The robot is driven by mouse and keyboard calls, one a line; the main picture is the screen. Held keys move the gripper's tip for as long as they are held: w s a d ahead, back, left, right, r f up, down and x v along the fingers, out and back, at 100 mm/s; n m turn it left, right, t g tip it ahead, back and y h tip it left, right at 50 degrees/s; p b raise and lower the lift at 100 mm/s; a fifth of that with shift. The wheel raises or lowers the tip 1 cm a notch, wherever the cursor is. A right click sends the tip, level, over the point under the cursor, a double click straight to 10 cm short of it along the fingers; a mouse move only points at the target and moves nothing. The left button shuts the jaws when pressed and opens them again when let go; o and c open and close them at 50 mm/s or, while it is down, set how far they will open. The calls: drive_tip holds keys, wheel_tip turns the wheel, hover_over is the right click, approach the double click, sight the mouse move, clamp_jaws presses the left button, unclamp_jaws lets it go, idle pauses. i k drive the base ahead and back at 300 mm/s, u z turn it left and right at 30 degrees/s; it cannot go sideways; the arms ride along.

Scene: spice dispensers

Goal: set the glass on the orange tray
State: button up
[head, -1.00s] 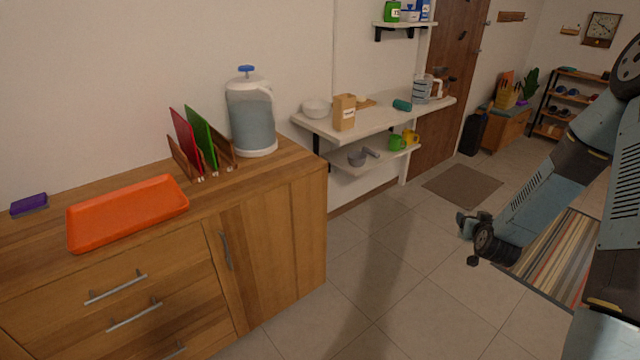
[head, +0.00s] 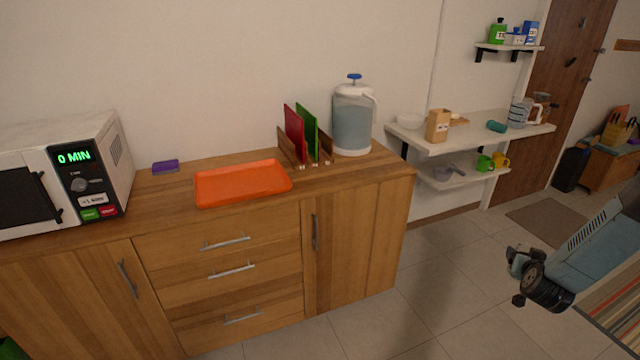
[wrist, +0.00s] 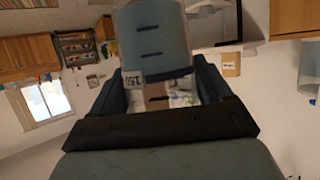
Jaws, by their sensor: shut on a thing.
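The orange tray (head: 243,183) lies flat and empty on the wooden sideboard in the head view. My gripper (head: 516,279) is at the right of the head view, over the floor and well apart from the sideboard and tray. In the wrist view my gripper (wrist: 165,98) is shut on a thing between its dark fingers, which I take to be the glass. Its outline is unclear there, and I cannot make it out in the head view.
On the sideboard stand a microwave (head: 68,178), a purple sponge (head: 165,166), a rack with red and green boards (head: 304,140) and a drinks dispenser (head: 352,120). Wall shelves (head: 470,134) with small items stand to the right. Tiled floor (head: 440,270) in front is clear.

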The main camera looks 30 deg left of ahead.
sight(241, 183)
drive_tip(key=z, duration=1.7)
drive_tip(key=i, duration=0.1)
drive_tip(key=u, duration=2.45)
